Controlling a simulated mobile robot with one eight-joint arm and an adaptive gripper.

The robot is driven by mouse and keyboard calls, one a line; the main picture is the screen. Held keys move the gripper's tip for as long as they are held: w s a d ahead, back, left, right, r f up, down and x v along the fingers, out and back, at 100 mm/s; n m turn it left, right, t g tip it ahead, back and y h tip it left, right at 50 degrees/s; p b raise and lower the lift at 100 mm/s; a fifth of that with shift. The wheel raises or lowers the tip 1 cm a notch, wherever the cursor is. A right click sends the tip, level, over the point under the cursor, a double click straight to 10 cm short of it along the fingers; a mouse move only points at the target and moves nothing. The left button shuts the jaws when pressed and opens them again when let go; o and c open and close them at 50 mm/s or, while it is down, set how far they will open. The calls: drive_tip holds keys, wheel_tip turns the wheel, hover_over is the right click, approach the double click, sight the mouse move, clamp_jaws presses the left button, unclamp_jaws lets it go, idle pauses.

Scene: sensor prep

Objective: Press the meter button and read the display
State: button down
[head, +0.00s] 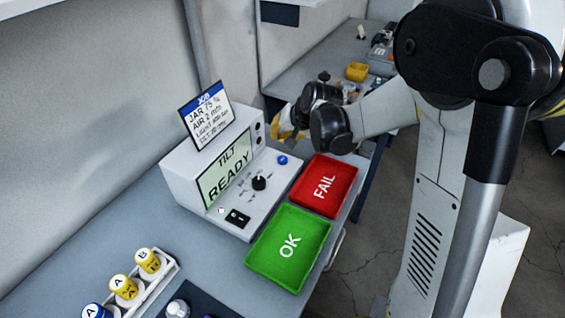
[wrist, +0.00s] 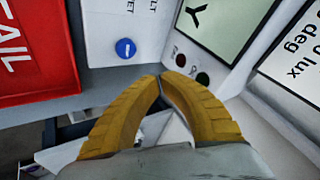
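The meter (head: 180,180) is a white box on the bench. Its lit display (head: 226,178) reads "TILT READY"; only part of the display (wrist: 213,22) shows in the wrist view. A round blue button (head: 282,160) sits on the panel's right end; the blue button (wrist: 125,48) bears a white bar in the wrist view. A black knob (head: 259,183) and black switch (head: 238,218) are on the same panel. My gripper (head: 281,132) is above the meter's far right end. Its yellow fingertips (wrist: 160,77) meet with nothing between them, apart from the button.
A card (head: 207,115) with limit values stands on the meter. A red FAIL tray (head: 341,170) and green OK tray (head: 268,278) lie to its right. A rack (head: 172,274) of labelled jars stands front left. A yellow bin (head: 357,72) is on the bench behind.

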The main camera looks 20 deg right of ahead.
sight(276, 156)
wheel_tip(276, 156, down, 6)
drive_tip(key=b, duration=0.3)
drive_tip(key=shift+r+b, duration=0.1)
drive_tip(key=shift+b, duration=0.3)
idle(0.9)
drive_tip(key=shift+f+b, duration=0.35)
drive_tip(key=shift+f, duration=0.05)
drive_tip(key=shift+f+b, duration=0.4)
drive_tip(key=shift+f, duration=0.05)
idle(0.6)
drive_tip(key=shift+r, duration=0.1)
drive_tip(key=shift+r+p, duration=0.65)
drive_tip(key=shift+r, duration=0.15)
drive_tip(key=shift+r+p, duration=1.85)
drive_tip(key=shift+r, duration=0.65)
